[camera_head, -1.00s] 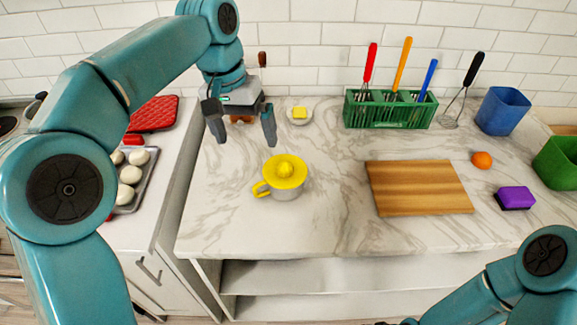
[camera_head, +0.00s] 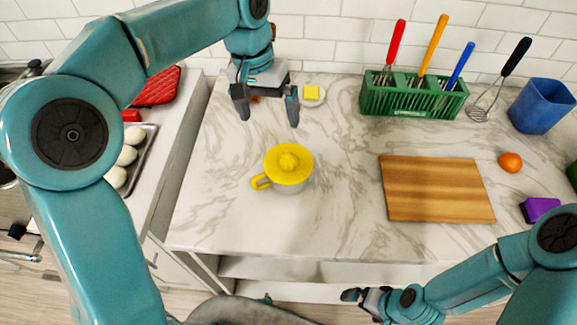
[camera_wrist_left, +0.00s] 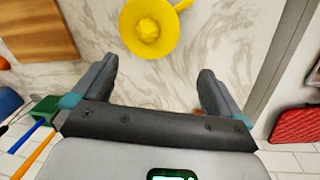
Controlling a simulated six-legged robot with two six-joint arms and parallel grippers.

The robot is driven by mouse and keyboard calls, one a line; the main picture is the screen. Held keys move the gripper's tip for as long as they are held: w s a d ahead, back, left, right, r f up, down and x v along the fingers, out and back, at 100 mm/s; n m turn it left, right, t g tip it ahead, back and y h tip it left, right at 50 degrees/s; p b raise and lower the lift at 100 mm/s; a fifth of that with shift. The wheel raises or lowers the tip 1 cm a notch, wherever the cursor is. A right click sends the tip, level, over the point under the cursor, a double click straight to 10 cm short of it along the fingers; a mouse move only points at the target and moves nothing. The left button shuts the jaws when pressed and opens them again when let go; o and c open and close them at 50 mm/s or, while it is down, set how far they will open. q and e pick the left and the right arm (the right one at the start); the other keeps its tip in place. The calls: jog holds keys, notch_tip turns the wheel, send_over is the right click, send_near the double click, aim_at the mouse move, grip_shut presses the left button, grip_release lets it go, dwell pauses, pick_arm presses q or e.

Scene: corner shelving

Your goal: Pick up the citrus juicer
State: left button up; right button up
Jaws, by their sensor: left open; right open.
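The citrus juicer (camera_head: 289,166) has a yellow top with a reamer cone, a yellow handle on its left and a pale cup below. It stands upright on the marble counter. My left gripper (camera_head: 268,118) is open and empty, above the counter and farther back than the juicer. In the left wrist view the juicer (camera_wrist_left: 150,28) shows at the top, ahead of and between the open fingers (camera_wrist_left: 155,78), apart from them. My right gripper (camera_head: 352,295) is low in front of the counter's front edge, far from the juicer; its fingers are small in the picture.
A wooden board (camera_head: 436,188) lies right of the juicer. A green rack (camera_head: 414,103) with utensils, a whisk (camera_head: 480,108) and a blue bin (camera_head: 542,106) stand behind. An orange (camera_head: 510,162) lies at right.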

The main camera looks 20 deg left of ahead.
pick_arm(q)
send_over(281, 158)
jog(key=a, duration=0.2)
jog(key=f, duration=0.3)
jog(key=w+f, duration=0.1)
jog(key=f, duration=0.1)
jog(key=shift+d, duration=0.15)
jog(key=shift+f, duration=0.55)
jog(key=f, duration=0.2)
jog(key=d+f, duration=0.1)
jog(key=f, duration=0.1)
jog(key=shift+s+f+p, duration=0.1)
jog(key=shift+f+p, duration=0.15)
jog(key=shift+p, duration=0.05)
jog(key=shift+a+f, duration=0.1)
jog(key=shift+f, duration=0.1)
jog(key=shift+r, duration=0.1)
jog(key=c, duration=1.5)
